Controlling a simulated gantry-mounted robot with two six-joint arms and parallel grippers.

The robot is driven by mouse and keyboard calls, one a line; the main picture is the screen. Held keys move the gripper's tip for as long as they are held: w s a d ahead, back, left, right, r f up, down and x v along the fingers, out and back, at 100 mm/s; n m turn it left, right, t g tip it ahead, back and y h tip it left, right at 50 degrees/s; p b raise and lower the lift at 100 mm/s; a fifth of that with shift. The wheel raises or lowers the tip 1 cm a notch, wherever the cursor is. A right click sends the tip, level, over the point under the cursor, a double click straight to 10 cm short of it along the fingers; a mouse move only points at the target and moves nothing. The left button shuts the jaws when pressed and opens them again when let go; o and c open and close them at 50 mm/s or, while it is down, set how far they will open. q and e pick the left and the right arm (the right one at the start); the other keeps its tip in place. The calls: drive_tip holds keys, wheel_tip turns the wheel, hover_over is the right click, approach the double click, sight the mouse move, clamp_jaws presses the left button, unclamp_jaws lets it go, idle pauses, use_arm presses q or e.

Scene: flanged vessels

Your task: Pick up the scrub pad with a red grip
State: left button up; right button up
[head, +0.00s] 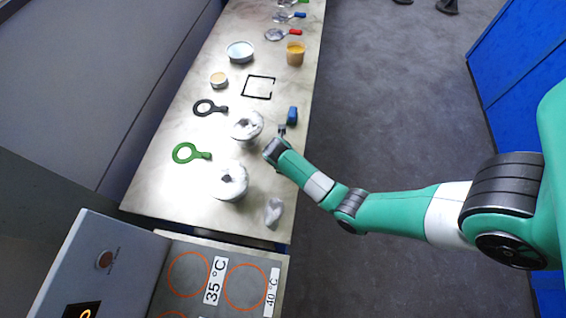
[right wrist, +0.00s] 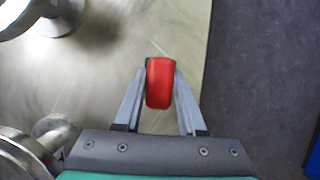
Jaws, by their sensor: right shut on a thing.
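The scrub pad with a red grip (right wrist: 160,85) is between the two fingers of my right gripper (right wrist: 159,76) in the right wrist view. A small green edge shows at the far end of the red grip. My right gripper is shut on the grip. In the head view my right gripper (head: 281,131) is near the table's right edge, beside the flanged vessels, and hides the red grip. I cannot tell whether the pad touches the table. My left gripper is not in view.
A blue-gripped object (head: 292,115) lies just beyond my right gripper. Two flanged vessels (head: 247,126) (head: 230,181) stand to its left and nearer. A hotplate (head: 218,290) is at the near end.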

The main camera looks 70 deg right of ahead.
clamp_jaws()
drive_tip(key=shift+r, duration=0.3)
drive_tip(key=r+p, duration=0.1)
drive_tip(key=r, duration=0.1)
drive_tip(key=r+p, duration=0.1)
drive_tip(key=r, duration=0.1)
drive_tip(key=shift+s, duration=0.4)
drive_tip(key=s+r+p, duration=0.4)
drive_tip(key=s+r, duration=0.4)
drive_tip(key=s, duration=0.5)
drive_tip(key=shift+d+r, duration=0.2)
drive_tip(key=shift+d, duration=0.25)
drive_tip(key=shift+s, duration=0.1)
